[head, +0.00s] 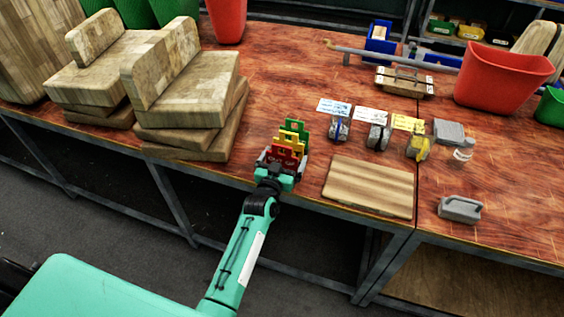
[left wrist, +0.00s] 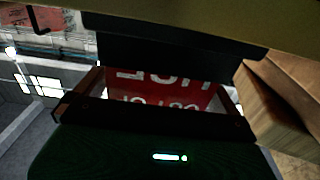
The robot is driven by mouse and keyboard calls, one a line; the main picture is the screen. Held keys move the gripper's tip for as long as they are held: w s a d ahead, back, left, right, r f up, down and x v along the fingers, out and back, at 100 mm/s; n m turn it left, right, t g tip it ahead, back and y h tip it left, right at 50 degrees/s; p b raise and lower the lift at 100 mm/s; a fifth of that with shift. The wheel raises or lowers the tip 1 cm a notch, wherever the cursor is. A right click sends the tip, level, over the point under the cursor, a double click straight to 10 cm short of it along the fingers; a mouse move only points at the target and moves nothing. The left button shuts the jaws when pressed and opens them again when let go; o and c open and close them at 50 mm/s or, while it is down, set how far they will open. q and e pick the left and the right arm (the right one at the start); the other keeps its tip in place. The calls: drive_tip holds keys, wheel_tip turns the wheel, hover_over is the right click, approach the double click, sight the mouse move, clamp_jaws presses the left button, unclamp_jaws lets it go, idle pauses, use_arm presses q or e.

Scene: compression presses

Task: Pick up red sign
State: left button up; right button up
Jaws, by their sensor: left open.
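The red sign (head: 285,152) stands upright near the front edge of the wooden table, in front of a yellow sign (head: 291,138) and a green sign (head: 298,128). My left gripper (head: 281,163) is right at the red sign, on its near side, and partly covers its lower part. In the left wrist view, the red sign (left wrist: 165,92) with white letters shows in the gap between the dark jaws of my left gripper (left wrist: 165,80). The jaws are open. I cannot tell whether they touch the sign. My right gripper is not in view.
Stacked wooden blocks (head: 190,85) stand to the left. A wooden board (head: 369,186) lies to the right, with several small clamp-like tools (head: 378,136) behind it. A grey handled block (head: 460,209) and a red bin (head: 502,78) are farther right.

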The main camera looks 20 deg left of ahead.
use_arm(q)
drive_tip(key=shift+c, duration=0.4)
drive_tip(key=c, duration=0.6)
drive_tip(key=shift+c, duration=0.2)
drive_tip(key=shift+r, duration=0.1)
